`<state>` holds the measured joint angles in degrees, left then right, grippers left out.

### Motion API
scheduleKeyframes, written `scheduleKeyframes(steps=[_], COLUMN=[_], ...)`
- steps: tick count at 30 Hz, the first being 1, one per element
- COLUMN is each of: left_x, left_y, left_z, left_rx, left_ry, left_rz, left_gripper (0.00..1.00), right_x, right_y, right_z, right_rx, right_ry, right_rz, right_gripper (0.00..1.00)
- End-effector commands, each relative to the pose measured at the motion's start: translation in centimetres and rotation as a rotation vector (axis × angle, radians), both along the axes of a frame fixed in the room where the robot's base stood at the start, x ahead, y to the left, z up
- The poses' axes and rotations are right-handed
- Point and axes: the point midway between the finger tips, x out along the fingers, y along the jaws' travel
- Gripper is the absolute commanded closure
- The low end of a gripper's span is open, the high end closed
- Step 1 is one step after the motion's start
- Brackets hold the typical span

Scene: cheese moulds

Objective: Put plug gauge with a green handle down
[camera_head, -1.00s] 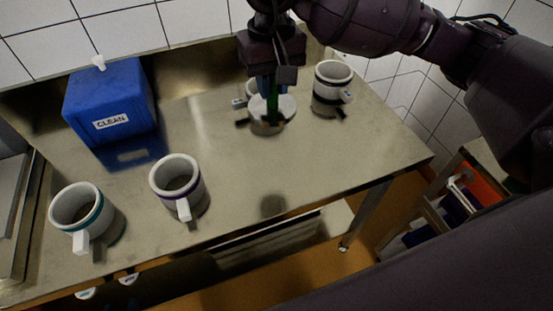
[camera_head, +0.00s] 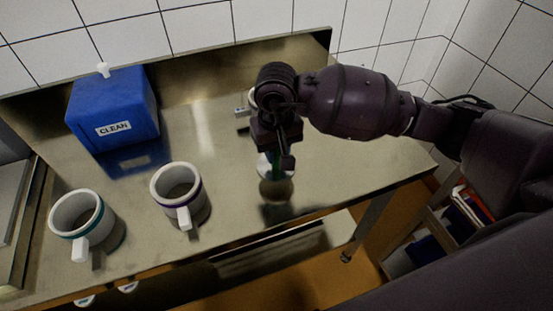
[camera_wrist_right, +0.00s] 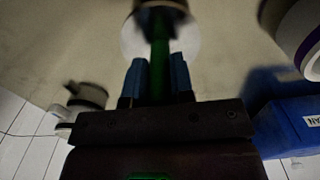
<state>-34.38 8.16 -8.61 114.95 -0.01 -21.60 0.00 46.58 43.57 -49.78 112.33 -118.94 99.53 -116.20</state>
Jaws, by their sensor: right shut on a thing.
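The plug gauge with a green handle (camera_wrist_right: 160,55) is held in my right gripper (camera_head: 277,160). The right wrist view shows its green handle between the two blue fingers, with a pale disc (camera_wrist_right: 187,42) and a dark end beyond them. In the head view the gauge shows only partly below the fingers, over the front middle of the steel table (camera_head: 340,160). A dark round patch lies on the table just below it. I cannot tell whether the gauge touches the table. My left gripper is not in view.
A white mould with a teal band (camera_head: 82,222) and one with a purple band (camera_head: 178,190) stand to the left. A blue box marked CLEAN (camera_head: 112,108) stands at the back left. Another mould (camera_head: 250,97) is mostly hidden behind my arm. The table's right part is clear.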

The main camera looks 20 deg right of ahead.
Motion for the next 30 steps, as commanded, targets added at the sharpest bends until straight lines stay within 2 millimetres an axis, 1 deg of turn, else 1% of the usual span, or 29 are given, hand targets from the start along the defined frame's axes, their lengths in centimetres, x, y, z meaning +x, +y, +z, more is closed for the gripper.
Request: scheduleKeyframes(steps=[3,6,8,14,20,21,23,24,25,30], left_x=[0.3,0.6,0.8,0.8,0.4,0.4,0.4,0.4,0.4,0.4], left_y=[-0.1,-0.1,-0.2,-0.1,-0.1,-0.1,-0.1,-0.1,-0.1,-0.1], left_z=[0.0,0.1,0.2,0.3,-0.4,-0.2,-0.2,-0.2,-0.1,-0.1], left_rx=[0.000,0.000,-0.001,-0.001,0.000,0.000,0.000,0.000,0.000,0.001], left_ry=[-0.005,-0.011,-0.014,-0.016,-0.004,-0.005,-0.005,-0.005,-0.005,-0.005], left_rz=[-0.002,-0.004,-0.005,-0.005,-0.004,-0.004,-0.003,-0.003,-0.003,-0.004], left_gripper=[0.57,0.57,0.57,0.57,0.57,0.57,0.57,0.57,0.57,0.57], right_x=[-0.1,-0.1,0.0,0.0,0.0,0.0,0.0,0.0,0.0,0.0], right_y=[0.0,0.0,0.0,0.0,0.0,0.0,0.0,0.0,0.0,0.0], right_z=[-1.8,-3.0,-3.3,-3.2,-3.7,-3.7,-3.6,-3.6,-3.6,-3.6], right_rx=[0.002,0.002,0.001,0.001,0.001,0.000,0.000,0.000,0.000,0.000], right_ry=[0.004,0.003,0.002,0.000,0.001,0.002,0.001,0.001,0.001,0.001], right_rz=[-0.002,-0.001,-0.001,0.000,0.000,0.000,0.000,0.000,0.000,0.000], right_gripper=[1.00,1.00,1.00,1.00,1.00,0.72,0.63,0.56,0.52,0.52])
